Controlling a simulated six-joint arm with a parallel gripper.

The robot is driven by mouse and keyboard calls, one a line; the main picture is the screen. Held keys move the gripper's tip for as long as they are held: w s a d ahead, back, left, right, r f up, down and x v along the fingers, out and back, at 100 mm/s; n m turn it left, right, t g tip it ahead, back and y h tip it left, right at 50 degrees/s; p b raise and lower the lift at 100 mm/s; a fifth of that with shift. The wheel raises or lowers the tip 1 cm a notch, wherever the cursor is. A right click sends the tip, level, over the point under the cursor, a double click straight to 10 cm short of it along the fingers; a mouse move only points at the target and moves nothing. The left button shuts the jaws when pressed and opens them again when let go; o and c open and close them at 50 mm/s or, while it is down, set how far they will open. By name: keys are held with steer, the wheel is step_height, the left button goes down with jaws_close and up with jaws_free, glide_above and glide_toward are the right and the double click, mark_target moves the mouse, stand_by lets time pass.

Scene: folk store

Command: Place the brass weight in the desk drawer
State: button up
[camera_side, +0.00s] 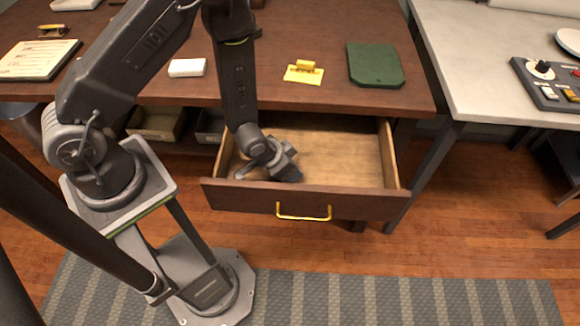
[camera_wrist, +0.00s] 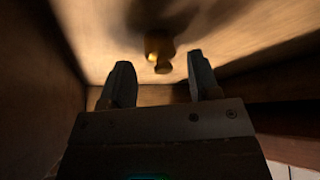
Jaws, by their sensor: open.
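The desk drawer (camera_side: 340,160) is pulled out, and its wooden inside shows in the side view. My gripper (camera_side: 285,168) is down inside the drawer, towards its left part. In the wrist view my gripper (camera_wrist: 157,88) has its two fingers spread apart. The brass weight (camera_wrist: 158,50) stands on the pale drawer floor (camera_wrist: 225,30), just beyond the fingertips and roughly between them in the picture. It looks apart from both fingers. In the side view the weight does not show; my gripper hides that spot.
The right part of the drawer is empty.

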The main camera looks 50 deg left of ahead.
steer(key=s+a+r+n, duration=0.1)
steer(key=s+a+r, duration=0.1)
steer(key=r, duration=1)
steer(key=s+a+r, duration=0.1)
steer(key=a+r, duration=0.1)
steer(key=r, duration=1.1)
steer(key=s+a+r+n+y, duration=0.1)
steer(key=s+a+r, duration=0.1)
steer(key=s+r, duration=0.9)
steer(key=shift+s+r, duration=0.25)
steer(key=shift+s, duration=0.15)
